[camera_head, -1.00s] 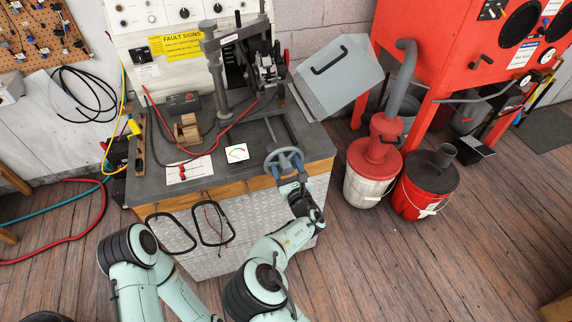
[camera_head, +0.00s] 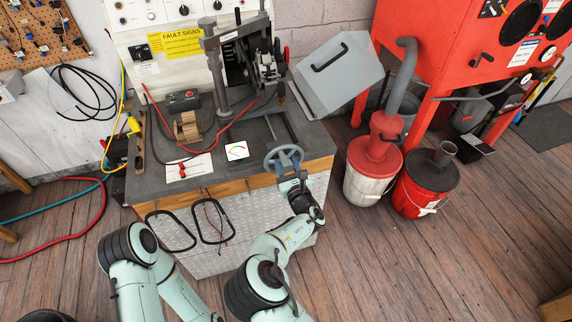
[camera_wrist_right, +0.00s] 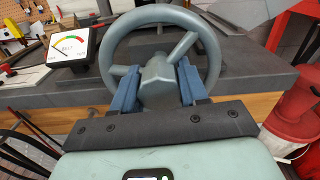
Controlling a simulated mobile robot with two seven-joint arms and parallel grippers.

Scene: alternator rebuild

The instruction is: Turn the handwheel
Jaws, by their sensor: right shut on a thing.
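The grey handwheel (camera_head: 271,160) is at the front edge of the workbench, with a round rim, spokes and a central hub. It fills the upper middle of the right wrist view (camera_wrist_right: 157,84). My right gripper (camera_head: 288,176) is at the wheel from the front. In the right wrist view its two blue fingers (camera_wrist_right: 157,88) stand on either side of the hub, inside the rim, shut on the wheel. The exact contact behind the hub is hidden. My left arm shows at the lower left, but its gripper is not visible.
The dark bench top (camera_head: 150,185) carries a dial gauge card (camera_head: 237,151), a red-marked card (camera_head: 189,173), cables and a press column (camera_head: 217,80). A grey hinged cover (camera_head: 338,75) is right of the bench. Red and white buckets (camera_head: 366,185) stand on the floor to the right.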

